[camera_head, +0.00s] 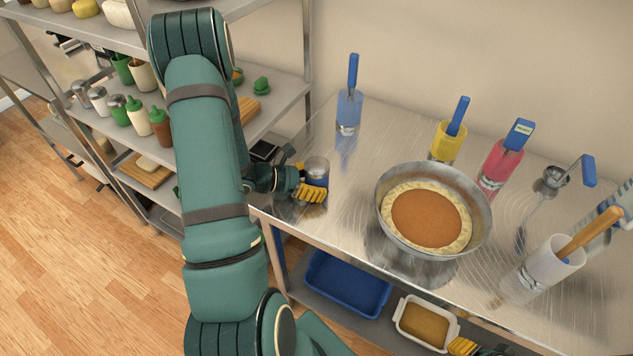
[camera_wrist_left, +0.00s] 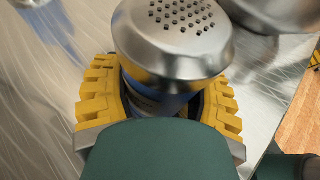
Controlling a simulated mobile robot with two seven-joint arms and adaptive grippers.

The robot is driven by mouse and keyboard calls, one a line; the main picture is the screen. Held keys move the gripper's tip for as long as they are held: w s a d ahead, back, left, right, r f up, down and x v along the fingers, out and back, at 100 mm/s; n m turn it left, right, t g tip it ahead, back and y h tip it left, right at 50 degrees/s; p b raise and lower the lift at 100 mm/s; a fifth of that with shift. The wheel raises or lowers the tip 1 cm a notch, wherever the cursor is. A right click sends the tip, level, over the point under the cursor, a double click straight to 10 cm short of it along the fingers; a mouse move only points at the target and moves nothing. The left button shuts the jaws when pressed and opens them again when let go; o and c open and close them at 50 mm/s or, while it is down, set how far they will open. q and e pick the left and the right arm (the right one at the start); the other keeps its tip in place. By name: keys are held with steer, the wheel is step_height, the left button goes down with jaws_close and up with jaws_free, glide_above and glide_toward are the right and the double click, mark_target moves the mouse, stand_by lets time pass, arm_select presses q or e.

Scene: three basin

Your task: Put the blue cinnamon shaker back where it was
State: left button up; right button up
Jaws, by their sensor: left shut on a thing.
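The blue cinnamon shaker (camera_head: 318,168), with a silver perforated lid, is at the left end of the metal table (camera_head: 335,215). My left gripper (camera_head: 312,186) is shut on it, and its yellow fingers wrap the blue body. In the left wrist view the shaker's lid (camera_wrist_left: 175,40) faces the camera between the yellow fingers (camera_wrist_left: 160,100). The shaker looks upright. I cannot tell whether its base touches the table. My right gripper (camera_head: 464,347) shows only as yellow fingers at the bottom edge, so its opening is unclear.
A metal bowl with a pie (camera_head: 432,217) stands right of the shaker. Blue (camera_head: 348,112), yellow (camera_head: 446,140) and red (camera_head: 497,166) holders with utensils stand behind. A white utensil holder (camera_head: 545,268) is at right. A shelf with bottles (camera_head: 137,117) stands left. Blue and white trays lie below.

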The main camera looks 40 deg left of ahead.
arm_select(q)
steer(key=shift+r, duration=0.1)
steer(key=shift+f, duration=0.2)
steer(key=o, duration=1.3)
steer(key=shift+c, duration=0.2)
steer(key=shift+r, duration=0.15)
steer(key=shift+s+r, duration=0.1)
steer(key=shift+r, duration=0.05)
steer(key=v, duration=1.1)
steer(key=shift+s+a+p, duration=0.15)
steer(key=shift+s+p, duration=0.2)
steer(key=shift+p, duration=0.05)
